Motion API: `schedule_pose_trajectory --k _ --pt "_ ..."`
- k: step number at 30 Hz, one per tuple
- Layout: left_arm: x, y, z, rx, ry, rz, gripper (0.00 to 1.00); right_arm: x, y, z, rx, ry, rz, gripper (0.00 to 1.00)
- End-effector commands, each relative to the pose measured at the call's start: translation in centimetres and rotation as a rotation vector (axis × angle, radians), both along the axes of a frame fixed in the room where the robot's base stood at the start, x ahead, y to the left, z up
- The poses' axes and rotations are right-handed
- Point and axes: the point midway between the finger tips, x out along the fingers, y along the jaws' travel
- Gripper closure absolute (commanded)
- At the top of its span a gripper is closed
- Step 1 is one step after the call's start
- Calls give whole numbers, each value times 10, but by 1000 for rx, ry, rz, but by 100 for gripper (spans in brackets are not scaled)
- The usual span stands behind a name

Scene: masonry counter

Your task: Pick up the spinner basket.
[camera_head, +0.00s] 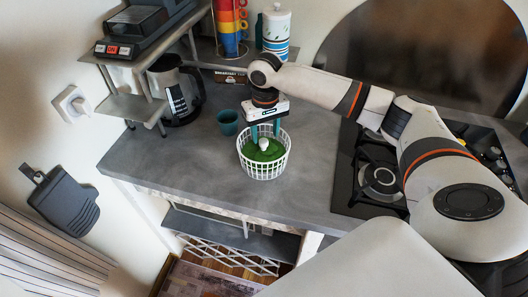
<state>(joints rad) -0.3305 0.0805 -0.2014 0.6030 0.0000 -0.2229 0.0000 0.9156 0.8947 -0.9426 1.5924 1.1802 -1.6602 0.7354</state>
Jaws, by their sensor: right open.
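The spinner basket (263,170) is a white slotted round basket standing upright on the grey counter. Green contents and a small white knob-like thing show inside it. My right gripper (265,134) points down over the back of the basket, with its teal fingers apart. One finger shows at the basket's left back rim and the other at its right back; I cannot tell whether they touch the rim. The fingertips are partly hidden by the basket. My left gripper is not in view.
A teal cup (228,122) stands just left of the basket. A kettle (176,90) is at the back left, and a white canister (276,32) and stacked colourful mugs (229,25) are behind. A gas hob (373,178) lies to the right. The counter's front left is clear.

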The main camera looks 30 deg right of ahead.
Motion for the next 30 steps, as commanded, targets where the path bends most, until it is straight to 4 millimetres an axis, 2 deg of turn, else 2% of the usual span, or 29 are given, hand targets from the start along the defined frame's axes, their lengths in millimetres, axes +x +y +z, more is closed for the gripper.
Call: schedule_pose_trajectory --k 6,8,12,19,28,30 --pt "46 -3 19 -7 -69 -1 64 1 1 -27 -2 4 0 51" --pt "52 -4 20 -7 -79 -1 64 1 1 -37 0 4 1 51" --pt "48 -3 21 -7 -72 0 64 2 1 -50 -1 0 2 51" --pt "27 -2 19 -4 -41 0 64 2 1 -52 -1 -1 2 51" --pt "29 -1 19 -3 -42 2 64 2 1 -51 -1 -1 2 100" --pt "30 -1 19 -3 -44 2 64 2 1 -51 -1 -1 2 100"
